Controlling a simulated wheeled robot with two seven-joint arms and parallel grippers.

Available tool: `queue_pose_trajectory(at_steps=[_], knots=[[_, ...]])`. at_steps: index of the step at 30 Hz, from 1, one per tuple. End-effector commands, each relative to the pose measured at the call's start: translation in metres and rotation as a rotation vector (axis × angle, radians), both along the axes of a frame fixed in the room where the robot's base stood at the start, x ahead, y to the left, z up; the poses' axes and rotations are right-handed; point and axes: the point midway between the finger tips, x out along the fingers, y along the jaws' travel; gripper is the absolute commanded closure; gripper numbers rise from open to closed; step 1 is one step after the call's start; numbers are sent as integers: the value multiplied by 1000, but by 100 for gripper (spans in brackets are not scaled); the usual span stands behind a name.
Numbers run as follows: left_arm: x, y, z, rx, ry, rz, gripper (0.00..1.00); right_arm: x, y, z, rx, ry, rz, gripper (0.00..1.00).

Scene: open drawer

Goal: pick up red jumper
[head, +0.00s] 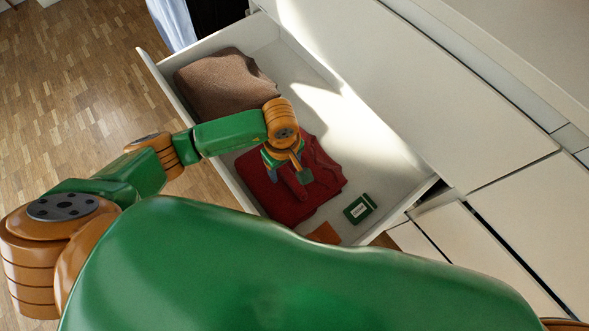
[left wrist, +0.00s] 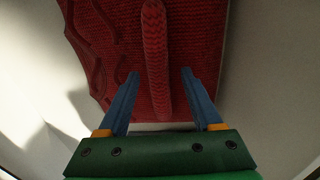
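The red jumper (head: 318,172) lies folded in the open white drawer, below the brown folded garment in the head view. My left gripper (head: 290,178) is directly over it and hides part of it. In the left wrist view, the two blue fingers of the left gripper (left wrist: 160,78) are apart, with nothing clamped between them. The red knit of the jumper (left wrist: 195,40) fills the upper middle there. A raised red fold runs down between the fingers. I cannot tell whether the fingertips touch the cloth. My right gripper is not in view.
The drawer (head: 165,88) also holds a brown folded garment (head: 222,85), a small green box (head: 359,209) and an orange item (head: 324,234) at its near end. The white cabinet front (head: 400,80) borders it on the right. Wooden floor (head: 75,95) lies open on the left.

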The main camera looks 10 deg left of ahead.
Motion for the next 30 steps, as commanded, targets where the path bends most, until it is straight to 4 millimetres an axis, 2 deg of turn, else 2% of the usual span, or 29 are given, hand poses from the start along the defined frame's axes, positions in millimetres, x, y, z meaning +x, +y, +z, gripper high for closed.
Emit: queue_pose_trajectory(at_steps=[1,6,7,30], knots=[[0,0,0,0,0,0,49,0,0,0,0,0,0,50],[0,0,0,0,0,0,95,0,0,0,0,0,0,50],[0,0,0,0,0,0,100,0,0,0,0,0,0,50],[0,0,0,1,-1,1,100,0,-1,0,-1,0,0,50]])
